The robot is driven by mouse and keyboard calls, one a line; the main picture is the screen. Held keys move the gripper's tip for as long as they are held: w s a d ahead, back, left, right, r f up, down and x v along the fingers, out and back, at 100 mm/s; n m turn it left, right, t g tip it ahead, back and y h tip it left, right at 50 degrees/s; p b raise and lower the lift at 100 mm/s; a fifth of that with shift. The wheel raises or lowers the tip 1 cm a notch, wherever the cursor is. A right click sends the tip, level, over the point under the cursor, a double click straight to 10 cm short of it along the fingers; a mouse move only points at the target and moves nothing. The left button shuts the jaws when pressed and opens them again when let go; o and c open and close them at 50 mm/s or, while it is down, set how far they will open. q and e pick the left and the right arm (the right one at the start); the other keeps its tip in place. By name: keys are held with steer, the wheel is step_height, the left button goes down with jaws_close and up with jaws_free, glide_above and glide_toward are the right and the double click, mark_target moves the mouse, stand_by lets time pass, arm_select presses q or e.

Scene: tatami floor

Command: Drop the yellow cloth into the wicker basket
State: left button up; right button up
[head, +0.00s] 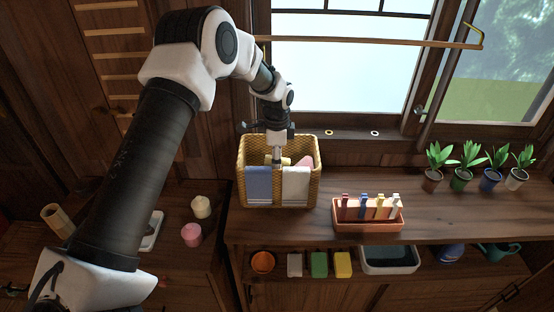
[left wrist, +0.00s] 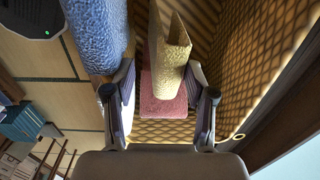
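The wicker basket (head: 312,186) stands on the wooden counter below the window. My left gripper (head: 277,161) points down into it over the front rim. In the left wrist view its fingers (left wrist: 160,95) are spread apart. The yellow cloth (left wrist: 168,45) is inside the basket, beyond and between the fingertips, with a gap on its left side; I cannot tell whether the right finger touches it. A pink cloth (left wrist: 163,100) lies in the basket below it. A blue cloth (head: 258,184) and a white cloth (head: 296,184) hang over the basket's front rim. My right gripper is not in view.
An orange tray (head: 368,226) with coloured pegs stands right of the basket. Several potted plants (head: 463,180) line the counter's right end. A wooden rod (head: 370,42) crosses before the window. Candles (head: 191,235) stand on the lower left surface.

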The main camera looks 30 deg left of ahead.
arm_select(q)
steer(key=shift+s+a, duration=0.2)
steer(key=shift+w+d+r, duration=0.1)
steer(key=shift+r, duration=0.05)
step_height(320, 180, up, 7)
steer(key=shift+f+b, duration=0.1)
steer(key=shift+b, duration=0.7)
steer(key=shift+d+r, duration=0.1)
steer(key=shift+r, duration=0.15)
